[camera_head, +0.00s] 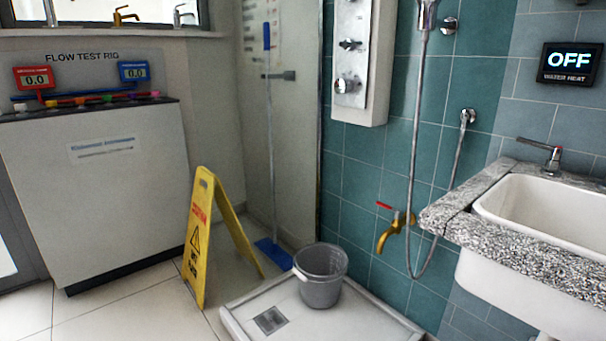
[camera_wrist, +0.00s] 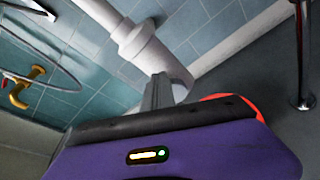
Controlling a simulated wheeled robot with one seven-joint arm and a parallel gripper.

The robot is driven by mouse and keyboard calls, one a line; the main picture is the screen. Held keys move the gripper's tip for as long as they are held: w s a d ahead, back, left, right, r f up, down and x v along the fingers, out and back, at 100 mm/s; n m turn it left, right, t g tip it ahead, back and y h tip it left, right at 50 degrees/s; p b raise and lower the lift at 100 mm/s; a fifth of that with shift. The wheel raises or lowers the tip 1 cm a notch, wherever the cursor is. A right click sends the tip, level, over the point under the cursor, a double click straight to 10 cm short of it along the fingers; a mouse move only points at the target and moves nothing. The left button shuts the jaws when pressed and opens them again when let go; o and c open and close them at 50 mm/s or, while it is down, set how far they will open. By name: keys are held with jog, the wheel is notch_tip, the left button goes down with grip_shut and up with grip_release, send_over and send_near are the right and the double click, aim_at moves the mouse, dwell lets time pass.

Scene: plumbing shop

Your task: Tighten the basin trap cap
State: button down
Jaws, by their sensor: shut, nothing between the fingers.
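The white basin (camera_head: 550,210) is set in a speckled counter at the right of the head view. The head view shows neither my gripper nor the trap clearly. In the wrist view, a white trap pipe (camera_wrist: 103,12) runs down from the top and widens into a white rounded end (camera_wrist: 160,58). I cannot tell which part of it is the cap. My gripper (camera_wrist: 162,80) is shut and empty, its grey fingers overlapping the lower edge of the white end in the picture. I cannot tell whether they touch it. The purple gripper body hides what lies below.
A brass tap (camera_head: 392,232) with a red handle is on the teal wall, beside a hanging shower hose (camera_head: 410,180). A grey bucket (camera_head: 320,278) stands in the shower tray (camera_head: 375,322). A yellow floor sign (camera_head: 203,235) stands left of it. The floor at front left is clear.

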jog(key=shift+s+d+f+b, duration=0.25)
jog(key=shift+s+f+b, duration=0.05)
jog(key=shift+s+b, duration=0.1)
jog(key=shift+s+d+f, duration=0.1)
jog(key=shift+s+d, duration=0.1)
dwell(0.3)
jog(key=shift+s+b, duration=0.1)
jog(key=shift+b, duration=0.25)
jog(key=shift+s+d+f, duration=0.1)
jog(key=shift+d+f, duration=0.05)
jog(key=shift+f, duration=0.05)
jog(key=shift+s+d+f+b, duration=0.15)
jog(key=shift+s+f+b, duration=0.05)
jog(key=shift+b, duration=0.3)
jog(key=f+v, duration=0.1)
jog(key=v, duration=0.5)
jog(key=shift+p, duration=0.3)
dwell(0.4)
